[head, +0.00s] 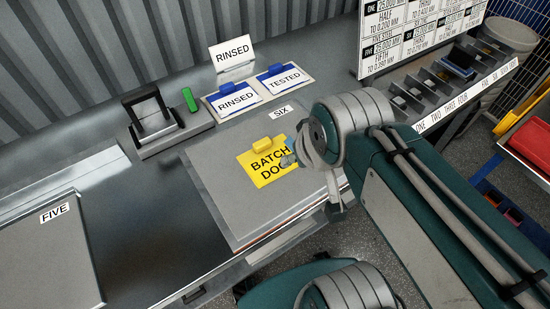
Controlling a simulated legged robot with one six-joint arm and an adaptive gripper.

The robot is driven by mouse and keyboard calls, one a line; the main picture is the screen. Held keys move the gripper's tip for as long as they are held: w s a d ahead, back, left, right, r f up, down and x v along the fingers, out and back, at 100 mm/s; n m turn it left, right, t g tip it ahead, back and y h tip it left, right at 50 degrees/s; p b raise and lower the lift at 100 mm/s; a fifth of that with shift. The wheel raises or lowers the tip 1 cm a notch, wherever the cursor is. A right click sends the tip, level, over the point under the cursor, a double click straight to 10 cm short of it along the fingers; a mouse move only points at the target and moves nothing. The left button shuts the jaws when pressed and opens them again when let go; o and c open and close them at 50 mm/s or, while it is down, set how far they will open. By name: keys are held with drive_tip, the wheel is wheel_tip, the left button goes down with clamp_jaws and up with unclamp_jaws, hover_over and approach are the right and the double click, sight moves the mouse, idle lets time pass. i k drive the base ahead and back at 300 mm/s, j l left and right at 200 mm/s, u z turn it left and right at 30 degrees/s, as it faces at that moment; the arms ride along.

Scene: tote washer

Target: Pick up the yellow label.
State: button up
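The yellow label (258,171), with black letters reading "BATCH" and a partly hidden second word, lies flat on the grey panel (215,185) marked SIX. A small raised yellow block (262,145) stands at its far edge. My gripper (305,168) is over the right side of the label and covers its right end. My wrist hides much of the gripper, so I cannot tell whether its fingers are apart or whether they touch the label.
Two blue-and-white labels, RINSED (236,99) and TESTED (284,80), lie behind the panel, with an upright RINSED sign (232,53). A black stand (150,115) and green piece (189,99) are at the left. A slotted rack (440,85) is at the right.

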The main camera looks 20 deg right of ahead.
sight(261, 163)
drive_tip(key=k+z, duration=0.1)
drive_tip(key=z, duration=1.55)
drive_tip(key=j+z, duration=0.1)
drive_tip(key=z, duration=0.9)
drive_tip(key=i+l+u, duration=0.1)
drive_tip(key=u, duration=1.9)
drive_tip(key=j+u, duration=0.15)
drive_tip(key=u, duration=0.5)
drive_tip(key=i+l+u, duration=0.25)
drive_tip(key=l+u, duration=0.25)
